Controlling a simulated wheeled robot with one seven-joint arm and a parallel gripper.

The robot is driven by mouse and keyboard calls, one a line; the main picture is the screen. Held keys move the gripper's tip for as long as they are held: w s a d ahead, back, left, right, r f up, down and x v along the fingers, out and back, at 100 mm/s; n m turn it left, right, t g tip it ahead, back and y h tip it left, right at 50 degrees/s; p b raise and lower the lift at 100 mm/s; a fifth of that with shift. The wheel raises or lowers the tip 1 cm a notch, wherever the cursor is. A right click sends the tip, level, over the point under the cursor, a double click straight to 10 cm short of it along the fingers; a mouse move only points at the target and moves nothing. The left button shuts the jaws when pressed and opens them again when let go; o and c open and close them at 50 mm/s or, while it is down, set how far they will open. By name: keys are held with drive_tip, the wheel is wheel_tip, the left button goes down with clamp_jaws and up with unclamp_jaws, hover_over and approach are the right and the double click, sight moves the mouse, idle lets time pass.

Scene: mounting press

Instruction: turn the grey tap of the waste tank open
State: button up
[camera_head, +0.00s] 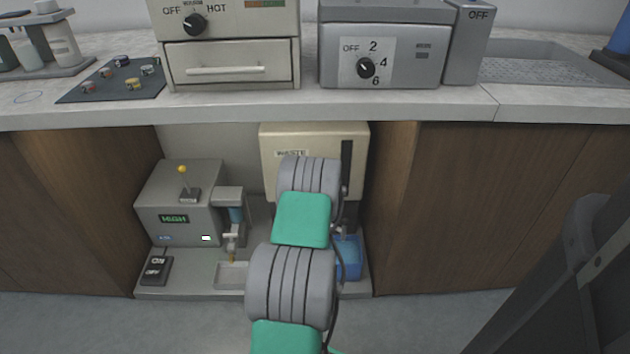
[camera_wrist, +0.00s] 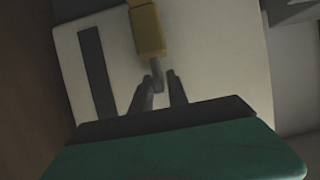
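The waste tank (camera_head: 355,140) is a cream box labelled WASTE, under the counter. My arm covers its lower middle in the head view, so the tap and my gripper are hidden there. In the wrist view the tank face (camera_wrist: 205,50) appears turned over, with its dark sight strip (camera_wrist: 98,70) at left. An ochre-yellow fitting (camera_wrist: 147,30) stands out from it, with a small grey end piece (camera_wrist: 157,72), apparently the tap. My gripper (camera_wrist: 161,77) has two dark fingers apart, their tips close to the grey piece. Contact cannot be told.
A grey machine (camera_head: 180,205) with a lever and a switch stands left of the tank. A blue container (camera_head: 349,257) sits below the tank. Wooden cabinet panels (camera_head: 395,190) close the bay on both sides, and the counter edge (camera_head: 400,110) overhangs.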

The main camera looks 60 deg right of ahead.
drive_tip(key=shift+o, duration=1.3)
drive_tip(key=shift+r, duration=0.1)
drive_tip(key=p+v, duration=0.3)
drive_tip(key=v, duration=0.4)
drive_tip(key=shift+s+a, duration=0.15)
drive_tip(key=shift+a, duration=0.2)
drive_tip(key=shift+s, duration=0.1)
